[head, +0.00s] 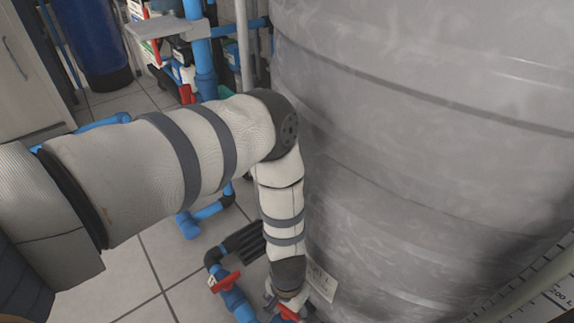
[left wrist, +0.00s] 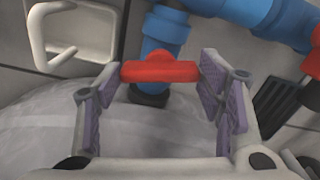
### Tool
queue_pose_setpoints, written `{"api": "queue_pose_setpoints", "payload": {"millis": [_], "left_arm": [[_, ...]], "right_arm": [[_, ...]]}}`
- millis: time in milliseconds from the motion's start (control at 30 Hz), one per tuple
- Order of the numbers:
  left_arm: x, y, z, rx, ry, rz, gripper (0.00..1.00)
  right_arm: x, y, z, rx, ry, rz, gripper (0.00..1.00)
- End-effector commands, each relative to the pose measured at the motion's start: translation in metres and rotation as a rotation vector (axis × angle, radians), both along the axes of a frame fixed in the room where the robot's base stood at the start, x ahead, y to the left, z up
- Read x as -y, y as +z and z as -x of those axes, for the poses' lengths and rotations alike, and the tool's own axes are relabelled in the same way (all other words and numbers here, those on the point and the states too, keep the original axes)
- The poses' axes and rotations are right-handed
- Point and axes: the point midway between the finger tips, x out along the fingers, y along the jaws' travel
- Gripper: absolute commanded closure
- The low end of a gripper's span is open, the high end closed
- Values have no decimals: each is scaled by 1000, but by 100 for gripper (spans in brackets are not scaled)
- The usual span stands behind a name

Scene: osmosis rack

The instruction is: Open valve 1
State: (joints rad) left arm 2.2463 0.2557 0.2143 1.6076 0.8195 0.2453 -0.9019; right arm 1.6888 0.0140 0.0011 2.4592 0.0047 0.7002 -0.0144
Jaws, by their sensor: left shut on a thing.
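A red valve handle (left wrist: 160,71) sits on a blue pipe (left wrist: 164,35) in the left wrist view. It lies crosswise to the pipe. My left gripper (left wrist: 161,88) has its purple-padded fingers at the two ends of this handle and is shut on it. In the head view the same red handle (head: 288,313) shows at the bottom edge, below my left wrist, partly hidden by the gripper. Another red valve handle (head: 224,282) is to its left on a blue pipe. No valve number is readable. My right gripper is not in view.
A big grey tank (head: 430,160) with a white label (head: 321,281) stands close to the right of my left arm. Blue pipes (head: 205,65) and shelves stand behind it. Tiled floor (head: 150,265) is open at lower left. A dark ribbed part (left wrist: 280,108) is right of the gripper.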

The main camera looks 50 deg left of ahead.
Motion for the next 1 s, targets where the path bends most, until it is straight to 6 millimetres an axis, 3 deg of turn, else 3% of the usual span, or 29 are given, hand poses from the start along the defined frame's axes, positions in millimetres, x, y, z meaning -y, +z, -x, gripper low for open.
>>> {"api": "queue_pose_setpoints", "payload": {"millis": [1000], "left_arm": [[0, 0, 1, -2, 958, 0, 66]], "right_arm": [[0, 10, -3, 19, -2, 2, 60]]}}
